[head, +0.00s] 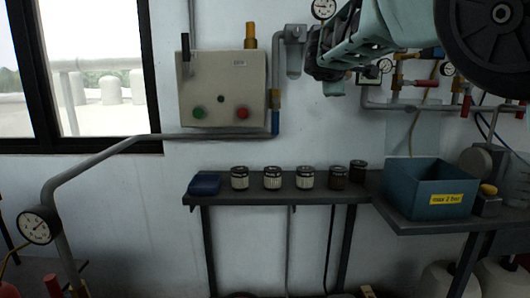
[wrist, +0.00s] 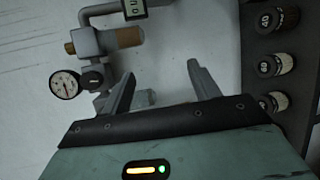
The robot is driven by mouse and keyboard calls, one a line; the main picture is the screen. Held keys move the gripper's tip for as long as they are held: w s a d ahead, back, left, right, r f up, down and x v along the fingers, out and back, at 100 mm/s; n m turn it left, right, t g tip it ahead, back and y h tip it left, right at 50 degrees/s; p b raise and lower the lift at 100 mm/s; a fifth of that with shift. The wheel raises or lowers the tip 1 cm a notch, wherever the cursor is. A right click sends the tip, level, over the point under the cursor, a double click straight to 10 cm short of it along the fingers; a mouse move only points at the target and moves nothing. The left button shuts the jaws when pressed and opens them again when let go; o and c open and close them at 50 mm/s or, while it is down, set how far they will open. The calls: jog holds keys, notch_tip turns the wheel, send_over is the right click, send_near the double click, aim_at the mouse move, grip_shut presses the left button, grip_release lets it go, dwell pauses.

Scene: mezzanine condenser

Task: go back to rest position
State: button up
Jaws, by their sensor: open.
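My gripper (wrist: 160,80) is open in the wrist view, with two grey fingers spread apart and nothing between them. In the head view my arm reaches in from the upper right, and the gripper (head: 326,72) hangs in front of the wall, above and apart from the shelf. Its fingers are hard to make out there. No object is held.
Several dark-lidded jars (head: 272,178) stand in a row on the narrow shelf (head: 270,198), beside a dark blue case (head: 205,184). A blue bin (head: 428,190) sits at right. Pipes, a gauge (wrist: 65,84) and a control box (head: 222,88) are near the gripper.

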jog(key=s+a+f+m+g+y+p, duration=0.2)
jog(key=s+f+g, duration=0.2)
jog(key=s+f, duration=0.4)
jog(key=s+a+f+m+g+y+p, duration=0.1)
jog(key=s+f+m+g+y+p, duration=0.2)
jog(key=s+f, duration=0.6)
jog(key=s+a+f+m+g+p, duration=0.1)
jog(key=s+f+g, duration=0.1)
jog(key=s, duration=1.4)
jog(key=s+a+f+m+g+y+p, duration=0.1)
jog(key=s+g, duration=0.4)
jog(key=s, duration=1.1)
notch_tip(320, 180, down, 2)
jog(key=shift+s+a+f+y+p, duration=0.15)
jog(key=shift+a+y+p, duration=0.15)
jog(key=shift+p, duration=0.45)
